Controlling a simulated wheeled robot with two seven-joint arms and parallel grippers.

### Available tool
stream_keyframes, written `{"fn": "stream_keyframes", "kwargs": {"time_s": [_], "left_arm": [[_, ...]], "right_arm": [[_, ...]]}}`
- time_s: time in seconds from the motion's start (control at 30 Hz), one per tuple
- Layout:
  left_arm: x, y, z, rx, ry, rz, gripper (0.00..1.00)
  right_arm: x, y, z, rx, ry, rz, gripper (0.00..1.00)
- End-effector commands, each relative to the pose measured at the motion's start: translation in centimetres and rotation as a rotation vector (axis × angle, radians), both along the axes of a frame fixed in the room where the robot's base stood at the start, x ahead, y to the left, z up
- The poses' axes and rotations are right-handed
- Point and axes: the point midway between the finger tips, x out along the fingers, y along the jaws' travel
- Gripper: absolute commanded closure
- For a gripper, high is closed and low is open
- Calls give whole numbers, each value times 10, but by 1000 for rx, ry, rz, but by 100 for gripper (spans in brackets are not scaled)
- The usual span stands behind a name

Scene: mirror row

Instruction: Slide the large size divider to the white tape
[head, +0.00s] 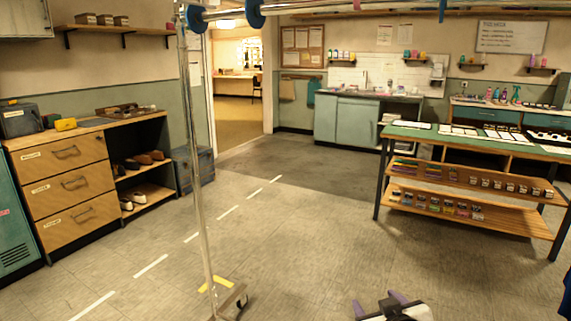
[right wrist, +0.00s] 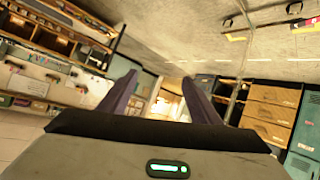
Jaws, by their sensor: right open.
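A clothes rail (head: 345,10) crosses the top of the head view. Two round blue discs sit on it near its left end, one by the upright (head: 195,18) and one further right (head: 256,12); I cannot tell which is the large size divider. A small blue piece (head: 442,10) hangs further right. I cannot make out white tape on the rail. My right gripper (head: 374,298) is low at the bottom of the head view, well below the rail. It is open and empty, its fingers apart in the right wrist view (right wrist: 160,78). My left gripper is not in view.
The rail's metal upright (head: 197,150) stands on a castered foot (head: 230,302) beside yellow floor tape (head: 216,284). White dashes (head: 151,266) mark the floor. A green-topped table (head: 470,136) stands right, a drawer cabinet (head: 65,185) left. The middle floor is clear.

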Motion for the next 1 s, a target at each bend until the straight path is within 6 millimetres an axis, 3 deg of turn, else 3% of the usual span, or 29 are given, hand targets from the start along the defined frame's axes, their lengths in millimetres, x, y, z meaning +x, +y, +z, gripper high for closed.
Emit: {"fn": "stream_keyframes", "kwargs": {"time_s": [0.03,0.2,0.33,0.4,0.5,0.67,1.0], "left_arm": [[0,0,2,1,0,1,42],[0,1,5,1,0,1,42],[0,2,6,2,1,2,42],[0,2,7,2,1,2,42],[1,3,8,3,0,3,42],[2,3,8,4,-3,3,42],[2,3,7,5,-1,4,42]], "right_arm": [[-29,4,-37,14,44,21,42],[-124,19,-124,91,148,79,42],[-202,30,-169,157,219,106,42],[-239,35,-183,190,252,113,42],[-279,40,-195,226,284,117,42],[-308,43,-201,255,306,118,42],[-310,43,-202,257,309,117,42]]}}
